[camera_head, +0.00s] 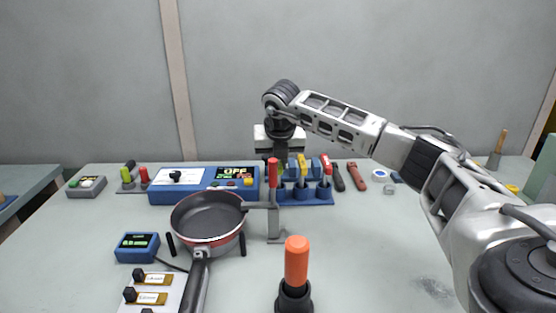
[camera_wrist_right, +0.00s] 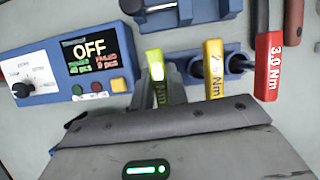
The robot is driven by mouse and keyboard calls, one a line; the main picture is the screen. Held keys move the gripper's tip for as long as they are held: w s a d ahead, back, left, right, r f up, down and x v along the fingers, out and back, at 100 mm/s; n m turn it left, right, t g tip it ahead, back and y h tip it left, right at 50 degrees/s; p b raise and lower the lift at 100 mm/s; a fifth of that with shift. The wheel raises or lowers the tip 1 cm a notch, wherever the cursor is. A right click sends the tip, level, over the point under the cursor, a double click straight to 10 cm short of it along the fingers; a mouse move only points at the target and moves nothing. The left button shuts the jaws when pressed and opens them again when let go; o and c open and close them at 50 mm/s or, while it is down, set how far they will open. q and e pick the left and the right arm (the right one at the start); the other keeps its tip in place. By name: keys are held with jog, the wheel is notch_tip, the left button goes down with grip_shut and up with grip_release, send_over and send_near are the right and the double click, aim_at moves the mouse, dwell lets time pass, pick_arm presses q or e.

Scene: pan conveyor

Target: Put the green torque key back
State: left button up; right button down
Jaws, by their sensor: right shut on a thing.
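The green torque key (camera_wrist_right: 156,66) shows in the right wrist view with its top sticking out between the fingers of my right gripper (camera_wrist_right: 168,92). In the head view my right gripper (camera_head: 283,162) points down at the left end of the blue key holder (camera_head: 318,201), shut on the green key. The key's lower part is hidden, so I cannot tell whether it sits in the holder. The yellow key (camera_head: 302,168) and the red 3.0 Nm key (camera_head: 325,166) stand in the holder to the right. My left gripper is out of view.
A blue control box (camera_head: 160,188) reading OFF stands left of the holder. A red-handled clamp (camera_head: 273,175) rises in front of it, beside a pan (camera_head: 208,215). Dark and red-handled tools (camera_head: 355,176) lie to the right. An orange handle (camera_head: 296,262) stands at the front.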

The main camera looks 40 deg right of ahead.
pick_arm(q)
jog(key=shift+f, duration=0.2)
pick_arm(e)
jog(key=shift+f, duration=0.25)
jog(key=c, duration=1.3)
grip_release()
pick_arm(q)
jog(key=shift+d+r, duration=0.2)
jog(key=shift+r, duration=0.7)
pick_arm(e)
jog(key=v, duration=1.6)
jog(key=shift+s, duration=0.15)
